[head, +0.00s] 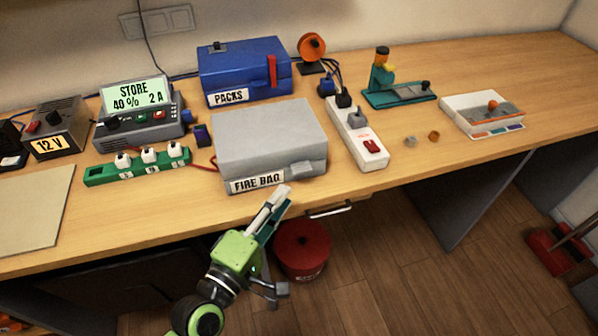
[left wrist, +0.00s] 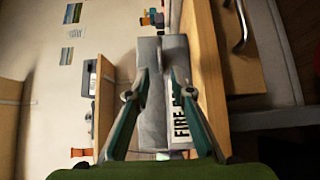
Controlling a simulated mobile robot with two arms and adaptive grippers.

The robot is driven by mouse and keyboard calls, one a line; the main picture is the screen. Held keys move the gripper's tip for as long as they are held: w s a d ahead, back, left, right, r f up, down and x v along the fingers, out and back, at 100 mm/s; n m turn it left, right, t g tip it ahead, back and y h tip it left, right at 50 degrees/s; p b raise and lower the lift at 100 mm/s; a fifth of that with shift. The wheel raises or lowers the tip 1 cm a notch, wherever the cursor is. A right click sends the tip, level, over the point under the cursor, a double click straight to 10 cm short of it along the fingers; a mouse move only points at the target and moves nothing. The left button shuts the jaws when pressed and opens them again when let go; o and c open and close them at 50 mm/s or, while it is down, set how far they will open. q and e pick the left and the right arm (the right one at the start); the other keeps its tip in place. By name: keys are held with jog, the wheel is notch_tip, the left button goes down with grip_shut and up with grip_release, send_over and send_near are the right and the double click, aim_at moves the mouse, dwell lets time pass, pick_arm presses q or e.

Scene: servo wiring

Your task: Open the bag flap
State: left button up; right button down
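The grey fire bag (head: 268,125) lies on the bench near its front edge, with a "FIRE BAG" label on its front. Its flap looks closed, and a grey tab (head: 308,168) hangs at the front right corner. My left gripper (head: 281,192) is in front of the bag, just below the label and left of the tab. In the left wrist view, the fingertips (left wrist: 158,74) stand apart, with the grey bag (left wrist: 152,115) showing between and beyond them. I cannot tell whether they touch it. My right gripper is not in view.
A blue "PACKS" box (head: 243,75) stands behind the bag. A white power strip (head: 366,148) is close on its right, and a green strip (head: 105,176) with white plugs is on its left. A drawer handle (head: 330,209) and red bin (head: 302,248) are below. The bench's right front is clear.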

pick_arm(q)
jog(key=p+x, duration=0.1)
jog(key=x, duration=0.7)
jog(key=shift+w+d, duration=0.1)
jog(key=shift+w, duration=0.05)
grip_shut()
